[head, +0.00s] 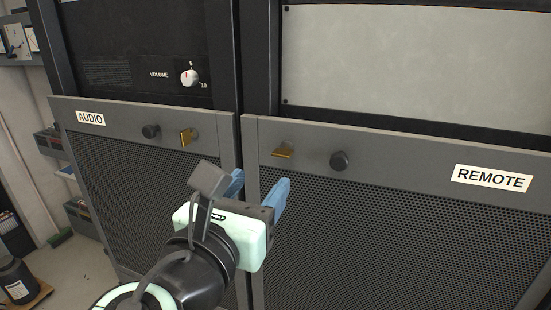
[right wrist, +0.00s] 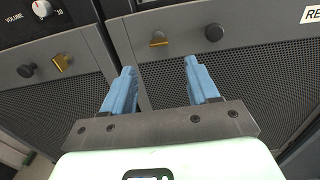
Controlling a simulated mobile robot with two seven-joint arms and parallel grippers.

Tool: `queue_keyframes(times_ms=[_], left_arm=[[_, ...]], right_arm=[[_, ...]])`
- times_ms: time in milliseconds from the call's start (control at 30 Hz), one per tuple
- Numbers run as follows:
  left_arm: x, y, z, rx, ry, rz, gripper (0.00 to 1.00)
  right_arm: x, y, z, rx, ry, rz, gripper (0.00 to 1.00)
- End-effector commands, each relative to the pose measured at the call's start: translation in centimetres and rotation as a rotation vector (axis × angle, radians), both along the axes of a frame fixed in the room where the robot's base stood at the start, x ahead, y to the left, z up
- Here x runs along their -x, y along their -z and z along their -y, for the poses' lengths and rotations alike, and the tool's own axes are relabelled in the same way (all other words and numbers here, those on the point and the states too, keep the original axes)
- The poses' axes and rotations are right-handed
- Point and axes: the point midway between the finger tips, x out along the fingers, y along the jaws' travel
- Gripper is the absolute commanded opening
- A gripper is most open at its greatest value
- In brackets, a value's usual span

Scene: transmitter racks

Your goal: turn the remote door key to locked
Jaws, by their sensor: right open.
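The remote door (head: 400,220) is the right grey mesh door, with a white REMOTE label (head: 491,178). Its brass key (head: 283,150) sits near the door's upper left corner, left of a round black knob (head: 339,161). In the right wrist view the key (right wrist: 158,39) shows above and between my fingers, with the knob (right wrist: 214,33) to its right. My right gripper (head: 262,186) is open and empty, below the key and apart from it. Its blue fingers (right wrist: 163,82) point toward the door. My left gripper is not in view.
The audio door (head: 130,180) at left has its own brass key (head: 188,137) and black knob (head: 151,131). A volume dial (head: 189,77) is above it. A dark frame post separates the doors.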

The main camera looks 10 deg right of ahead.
Motion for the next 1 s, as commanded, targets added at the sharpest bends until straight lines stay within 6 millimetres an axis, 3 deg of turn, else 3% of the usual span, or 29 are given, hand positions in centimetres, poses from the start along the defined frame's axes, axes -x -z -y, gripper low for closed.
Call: queue_keyframes(times_ms=[200, 400, 600, 867, 967, 1000], left_arm=[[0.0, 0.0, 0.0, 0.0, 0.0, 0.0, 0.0], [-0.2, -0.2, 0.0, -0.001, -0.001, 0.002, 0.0], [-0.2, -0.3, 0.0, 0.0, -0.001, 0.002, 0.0], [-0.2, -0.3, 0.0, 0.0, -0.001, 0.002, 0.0], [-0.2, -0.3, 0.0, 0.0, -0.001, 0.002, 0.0], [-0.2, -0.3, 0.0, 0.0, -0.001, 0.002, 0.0]], right_arm=[[-4.0, 0.0, 2.9, -0.001, 0.004, -0.002, 0.6], [-6.7, 0.0, 4.5, -0.001, 0.002, -0.002, 0.6], [-7.8, 0.1, 5.3, 0.0, -0.001, -0.002, 0.6], [-7.9, 0.1, 5.3, -0.001, -0.002, -0.002, 0.6], [-7.9, 0.1, 5.3, -0.001, -0.002, -0.002, 0.34], [-7.9, 0.1, 5.3, -0.001, -0.002, -0.002, 0.2]])
